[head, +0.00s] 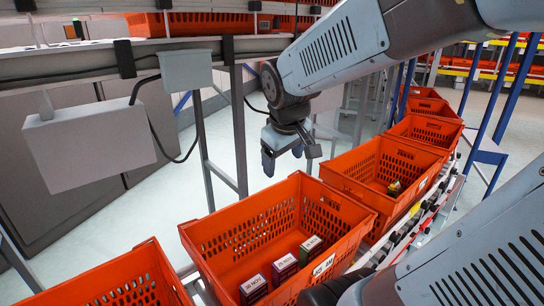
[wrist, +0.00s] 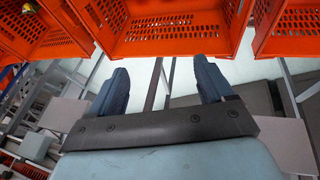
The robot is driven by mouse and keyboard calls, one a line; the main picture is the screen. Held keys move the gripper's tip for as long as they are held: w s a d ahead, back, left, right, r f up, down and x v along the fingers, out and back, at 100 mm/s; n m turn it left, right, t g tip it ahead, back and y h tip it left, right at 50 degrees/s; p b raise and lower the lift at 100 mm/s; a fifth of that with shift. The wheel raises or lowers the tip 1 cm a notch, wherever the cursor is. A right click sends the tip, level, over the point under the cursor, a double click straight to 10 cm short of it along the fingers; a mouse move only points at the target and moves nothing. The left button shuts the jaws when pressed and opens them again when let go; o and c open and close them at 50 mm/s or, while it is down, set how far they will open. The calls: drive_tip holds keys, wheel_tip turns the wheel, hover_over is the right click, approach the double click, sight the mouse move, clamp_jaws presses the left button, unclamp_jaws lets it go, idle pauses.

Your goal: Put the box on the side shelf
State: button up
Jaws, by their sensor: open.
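Three small boxes stand in the near orange tote (head: 225,232): a purple and white one (head: 253,288), another purple and white one (head: 285,268), and a green-topped one (head: 310,250). I cannot tell which one is the task's box. My gripper (head: 289,160) hangs above and behind this tote's far rim, apart from the boxes. In the wrist view my gripper (wrist: 163,75) is open, with nothing between its fingers. No box is visible in that view. A blue-framed stand with a pale shelf (head: 486,152) is at the right; I cannot tell if it is the side shelf.
More orange totes line the conveyor; the one behind (head: 345,168) holds a small yellowish item (head: 394,187). Another tote (head: 115,280) is at lower left. A grey box with cables (head: 90,143) hangs from an overhead rail. Tote rims also show in the wrist view (wrist: 175,50).

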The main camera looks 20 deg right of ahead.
drive_tip(key=s+a+r+m+t+y, duration=0.1)
drive_tip(key=s+a+r+m, duration=0.2)
drive_tip(key=s, duration=0.4)
drive_tip(key=shift+s+a+r+y, duration=0.2)
drive_tip(key=shift+r+y, duration=0.2)
drive_tip(key=shift+r, duration=0.2)
drive_tip(key=n+g, duration=0.5)
drive_tip(key=n, duration=1.5)
hover_over(285, 260)
wheel_tip(285, 260, down, 46)
drive_tip(key=f, duration=0.1)
drive_tip(key=shift+s+a+f, duration=0.1)
drive_tip(key=shift+a+f, duration=0.05)
drive_tip(key=shift+f, duration=4.25)
drive_tip(key=shift+s+f, duration=0.2)
drive_tip(key=shift+f, duration=2.4)
drive_tip(key=shift+c, duration=0.5)
